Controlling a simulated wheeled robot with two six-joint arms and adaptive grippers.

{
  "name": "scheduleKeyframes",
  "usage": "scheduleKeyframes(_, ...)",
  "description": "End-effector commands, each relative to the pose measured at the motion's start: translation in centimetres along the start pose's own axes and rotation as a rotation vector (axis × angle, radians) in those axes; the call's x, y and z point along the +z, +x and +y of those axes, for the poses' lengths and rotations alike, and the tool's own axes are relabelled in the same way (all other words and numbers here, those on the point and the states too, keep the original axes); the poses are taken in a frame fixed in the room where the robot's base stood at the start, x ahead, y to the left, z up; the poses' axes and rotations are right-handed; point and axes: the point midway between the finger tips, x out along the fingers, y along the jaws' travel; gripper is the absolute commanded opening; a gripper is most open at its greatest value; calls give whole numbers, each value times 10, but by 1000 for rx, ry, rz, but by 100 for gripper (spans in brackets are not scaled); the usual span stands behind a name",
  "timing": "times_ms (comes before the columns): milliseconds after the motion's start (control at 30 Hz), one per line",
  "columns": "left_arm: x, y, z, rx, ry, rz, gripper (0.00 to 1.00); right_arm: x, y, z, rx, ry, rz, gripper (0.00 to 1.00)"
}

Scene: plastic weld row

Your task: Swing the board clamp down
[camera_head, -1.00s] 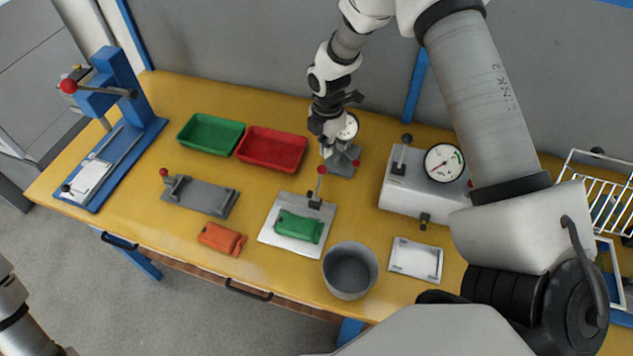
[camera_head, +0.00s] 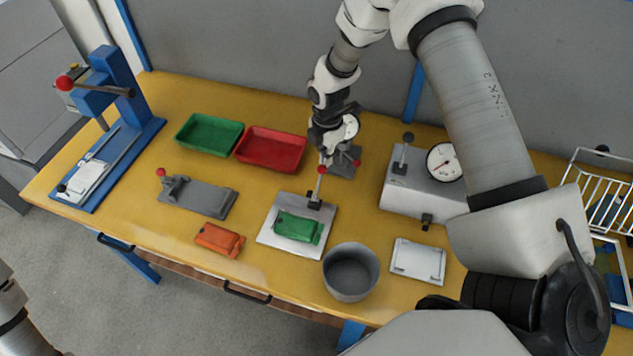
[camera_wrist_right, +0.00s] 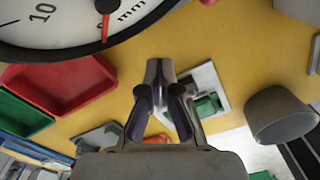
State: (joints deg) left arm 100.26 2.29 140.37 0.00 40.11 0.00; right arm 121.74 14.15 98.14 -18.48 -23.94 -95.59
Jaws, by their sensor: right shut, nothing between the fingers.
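The board clamp has an upright lever (camera_head: 318,187) with a red knob, standing at the back of a pale metal plate (camera_head: 281,249). A green board (camera_head: 298,227) lies on that plate, which also shows in the right wrist view (camera_wrist_right: 217,80). My right gripper (camera_head: 325,158) is shut and empty, pointing down just above and behind the red knob. I cannot tell whether it touches the knob. In the right wrist view its fingers (camera_wrist_right: 160,70) are together, with the plate beyond them to the right. My left gripper is out of view.
A dial gauge (camera_head: 351,126) on a grey stand is close behind my right gripper. Red (camera_head: 271,149) and green (camera_head: 209,135) trays lie left. A grey bin (camera_head: 350,272) stands in front right of the plate. A grey fixture (camera_head: 197,197) and orange part (camera_head: 219,239) lie left.

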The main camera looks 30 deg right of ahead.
Motion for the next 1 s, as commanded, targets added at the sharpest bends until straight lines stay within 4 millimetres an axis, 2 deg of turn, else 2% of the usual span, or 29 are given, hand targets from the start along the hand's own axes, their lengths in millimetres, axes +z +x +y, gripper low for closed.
scheduleKeyframes(200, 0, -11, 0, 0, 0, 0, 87, -7, -12, -3, 1, -1, -1, 0)
scheduleKeyframes(567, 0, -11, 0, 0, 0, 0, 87, -9, -11, -5, 0, 0, 0, 0)
scheduleKeyframes(1000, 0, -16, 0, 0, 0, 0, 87, -23, -13, -13, -2, 0, 0, 0)
